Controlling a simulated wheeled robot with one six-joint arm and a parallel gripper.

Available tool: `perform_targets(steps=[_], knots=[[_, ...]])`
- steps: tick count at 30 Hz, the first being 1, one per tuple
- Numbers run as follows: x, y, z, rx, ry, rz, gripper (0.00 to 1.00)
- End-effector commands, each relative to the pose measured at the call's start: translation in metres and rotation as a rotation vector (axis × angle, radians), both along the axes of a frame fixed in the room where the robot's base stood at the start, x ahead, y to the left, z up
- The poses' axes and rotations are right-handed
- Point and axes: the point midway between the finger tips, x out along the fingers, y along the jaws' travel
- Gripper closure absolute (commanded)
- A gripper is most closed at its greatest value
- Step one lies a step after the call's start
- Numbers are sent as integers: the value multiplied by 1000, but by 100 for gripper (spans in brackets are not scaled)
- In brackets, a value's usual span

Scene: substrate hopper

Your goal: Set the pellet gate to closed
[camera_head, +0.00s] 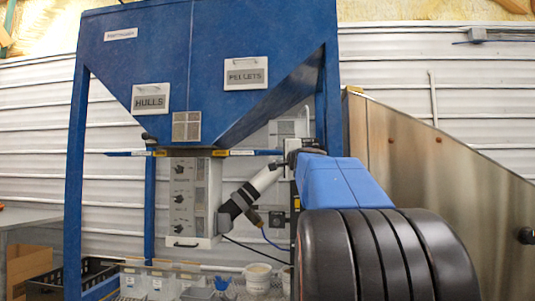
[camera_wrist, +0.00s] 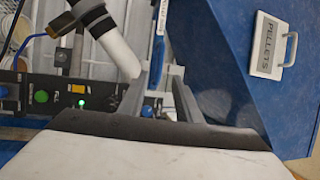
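The pellet gate is a slide bar (camera_head: 265,152) under the right side of the blue hopper, below the PELLETS sign (camera_head: 246,75). It has a yellow-and-black part at its left and a blue right end. In the wrist view its blue end (camera_wrist: 157,52) shows near my fingertips. My gripper (camera_wrist: 159,76) is open, with a clear gap between its two fingers. In the head view it is at the bar's right end, partly hidden by my arm. I cannot tell whether the fingers touch the bar.
A second slide bar (camera_head: 128,154) sticks out left under the HULLS sign (camera_head: 151,98). A grey control box (camera_head: 190,197) and a pale angled pipe (camera_head: 262,181) are below the hopper. A metal panel (camera_head: 430,190) stands at right. Bins and a white tub (camera_head: 258,278) are below.

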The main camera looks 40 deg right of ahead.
Motion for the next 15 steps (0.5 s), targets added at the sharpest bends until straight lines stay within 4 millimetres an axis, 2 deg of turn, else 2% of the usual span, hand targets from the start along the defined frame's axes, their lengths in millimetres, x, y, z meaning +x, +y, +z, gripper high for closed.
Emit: perform_targets(steps=[3,15], knots=[[20,-9,3,0,1,2,69],[76,-37,13,0,2,2,69]])
